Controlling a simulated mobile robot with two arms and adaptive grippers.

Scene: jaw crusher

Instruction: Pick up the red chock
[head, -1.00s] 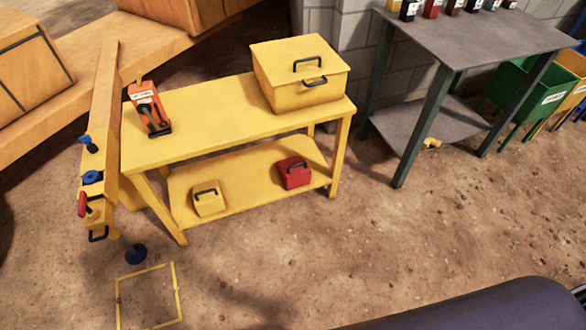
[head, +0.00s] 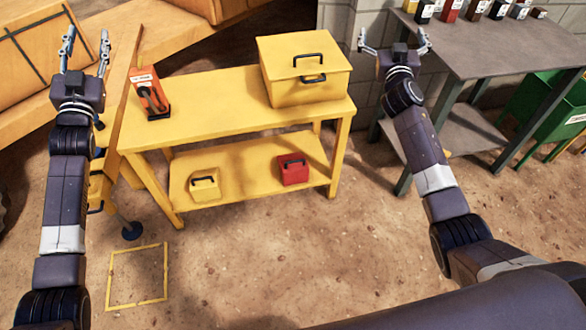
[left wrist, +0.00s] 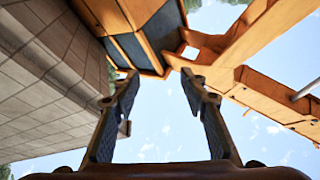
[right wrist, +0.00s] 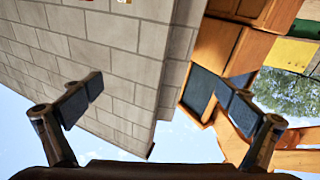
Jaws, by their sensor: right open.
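The red chock (head: 293,170), a small red block with a black handle on top, sits on the right part of the lower shelf of the yellow bench (head: 215,105). A similar yellow block (head: 205,185) with a black handle stands to its left on that shelf. My left gripper (head: 86,46) is raised at the left of the head view, open and empty, far from the chock. My right gripper (head: 393,40) is raised right of the bench, open and empty. Both wrist views show fingers apart: left (left wrist: 160,75), right (right wrist: 165,85). Neither wrist view shows the chock.
A large yellow box (head: 304,75) and an orange holder (head: 148,95) stand on the bench top. A grey table (head: 490,50) with several small containers stands at the right. A yellow square (head: 137,303) is marked on the dirt floor. The ground before the bench is clear.

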